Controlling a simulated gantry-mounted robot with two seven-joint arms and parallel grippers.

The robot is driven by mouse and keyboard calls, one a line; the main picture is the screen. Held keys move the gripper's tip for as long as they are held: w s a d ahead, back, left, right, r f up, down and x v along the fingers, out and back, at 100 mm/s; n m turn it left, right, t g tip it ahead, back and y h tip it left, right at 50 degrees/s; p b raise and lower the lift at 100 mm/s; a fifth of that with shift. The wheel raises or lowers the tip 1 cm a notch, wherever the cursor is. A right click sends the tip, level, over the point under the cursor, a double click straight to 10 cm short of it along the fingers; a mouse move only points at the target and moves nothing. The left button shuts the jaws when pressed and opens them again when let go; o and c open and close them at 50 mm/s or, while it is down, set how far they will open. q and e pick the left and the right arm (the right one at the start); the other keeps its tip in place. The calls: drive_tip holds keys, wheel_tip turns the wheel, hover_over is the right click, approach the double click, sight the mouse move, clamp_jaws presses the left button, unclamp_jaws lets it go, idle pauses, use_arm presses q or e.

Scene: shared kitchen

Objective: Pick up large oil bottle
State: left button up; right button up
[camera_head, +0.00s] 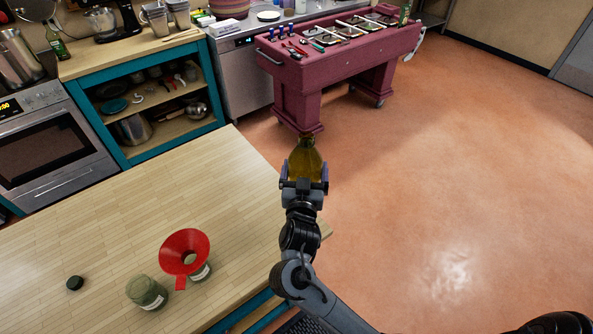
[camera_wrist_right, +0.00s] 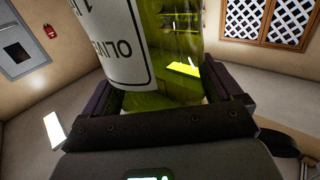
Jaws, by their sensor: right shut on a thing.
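The large oil bottle (camera_head: 305,160) is yellow-green glass and is held upright or nearly so beside the right edge of the wooden counter in the head view. My right gripper (camera_head: 304,178) is shut on it, one finger on each side. In the right wrist view the bottle (camera_wrist_right: 175,45) stands between the fingers of my right gripper (camera_wrist_right: 168,98), with a white label reading "OLIV". Whether its base is clear of any surface is hidden by the gripper. My left gripper is not in view.
On the wooden counter (camera_head: 130,215) stand a red funnel (camera_head: 172,250) on a jar, a green jar (camera_head: 147,292) and a small black lid (camera_head: 75,283). A dark red cart (camera_head: 300,85) stands beyond the bottle. Open floor (camera_head: 450,150) lies to the right.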

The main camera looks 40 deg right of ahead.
drive_tip(key=shift+s+d+r, duration=0.45)
drive_tip(key=shift+s+r, duration=0.05)
drive_tip(key=shift+s, duration=0.2)
drive_tip(key=shift+s+d+r, duration=0.15)
drive_tip(key=shift+s, duration=0.05)
drive_tip(key=shift+r, duration=0.15)
